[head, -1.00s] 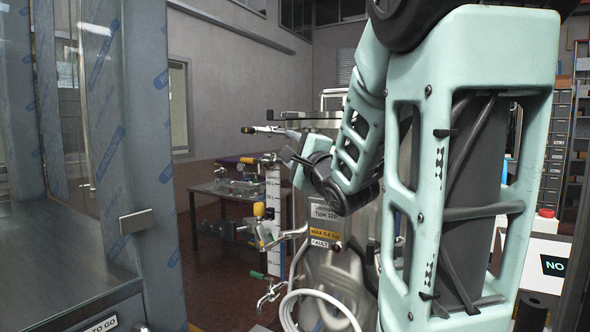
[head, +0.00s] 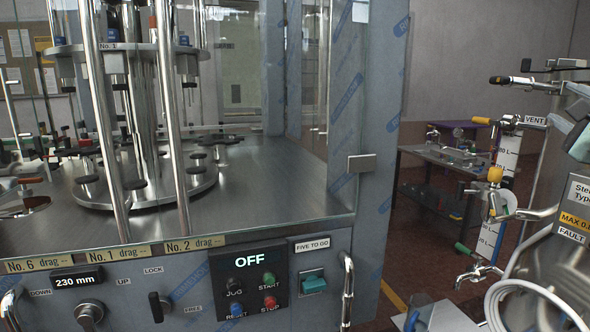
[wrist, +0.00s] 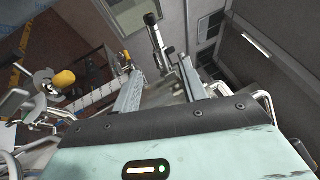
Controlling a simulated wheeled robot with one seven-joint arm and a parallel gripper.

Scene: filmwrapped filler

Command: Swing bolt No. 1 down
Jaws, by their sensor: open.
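My gripper (wrist: 161,70) is open in the wrist view, with its two grey fingers apart. A metal rod with a black end (wrist: 154,35) shows beyond and between the fingertips. I cannot tell if it touches them, and nothing is clearly held. In the head view a similar metal rod with a dark tip (head: 515,81) sticks out leftward, roughly level, at the top of the steel tank (head: 548,262) at the right edge. I read no number on it, so I cannot tell whether it is bolt No. 1.
The filling machine (head: 300,205), with clear panels and a front panel reading OFF, fills the left and middle. A yellow-topped valve (head: 495,175) and a white hose (head: 497,298) are by the tank. A bench (head: 425,155) stands behind, with open floor between.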

